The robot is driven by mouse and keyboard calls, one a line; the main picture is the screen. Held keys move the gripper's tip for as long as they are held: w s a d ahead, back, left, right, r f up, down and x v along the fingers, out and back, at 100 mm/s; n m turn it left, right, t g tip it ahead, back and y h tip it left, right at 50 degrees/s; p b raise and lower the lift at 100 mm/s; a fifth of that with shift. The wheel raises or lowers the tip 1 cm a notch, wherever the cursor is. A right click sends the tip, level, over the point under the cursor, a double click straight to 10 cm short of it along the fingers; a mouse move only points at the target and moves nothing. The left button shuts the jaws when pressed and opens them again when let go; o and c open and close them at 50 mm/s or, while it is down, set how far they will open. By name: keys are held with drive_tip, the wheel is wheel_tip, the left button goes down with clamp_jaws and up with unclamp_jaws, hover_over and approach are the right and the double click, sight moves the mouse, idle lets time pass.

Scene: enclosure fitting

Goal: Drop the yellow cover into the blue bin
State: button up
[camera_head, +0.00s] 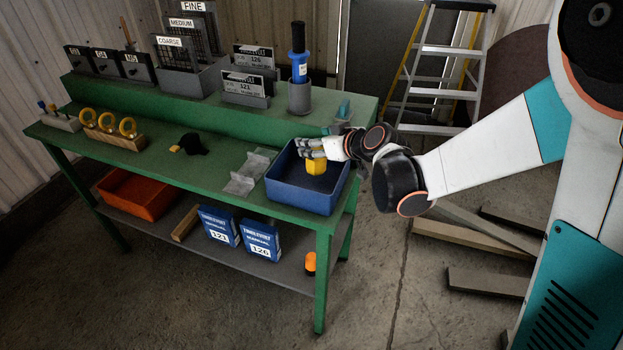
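The blue bin (300,198) is an open tray at the right end of the green bench. My gripper (309,148) reaches in from the right, over the bin, with its fingers pointing left. The yellow cover (316,167) shows directly below the fingers, inside the bin's outline, and its top meets them in the picture. The fingers partly hide its top. I cannot tell whether they grip it or whether it touches the bin floor.
A black item (194,145) and a wooden ring stand (118,139) are farther left. A blue-handled tool (299,62) stands in a grey cup behind the bin. An orange bin (138,194) is on the lower shelf.

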drive_tip(key=shift+d, duration=0.1)
idle(0.3)
drive_tip(key=v, duration=1.2)
drive_tip(key=shift+f, duration=0.1)
drive_tip(key=s+d+m+g+h, duration=0.1)
drive_tip(key=s+d+m+h, duration=0.1)
drive_tip(key=s+d, duration=0.2)
drive_tip(key=s+d+m+g+h, duration=0.1)
drive_tip(key=s+d, duration=0.3)
drive_tip(key=s, duration=0.7)
drive_tip(key=s+d+m+h, duration=0.4)
drive_tip(key=s+d, duration=0.1)
drive_tip(key=s, duration=0.2)
drive_tip(key=shift+s+g, duration=0.2)
drive_tip(key=shift+g, duration=0.2)
idle(0.7)
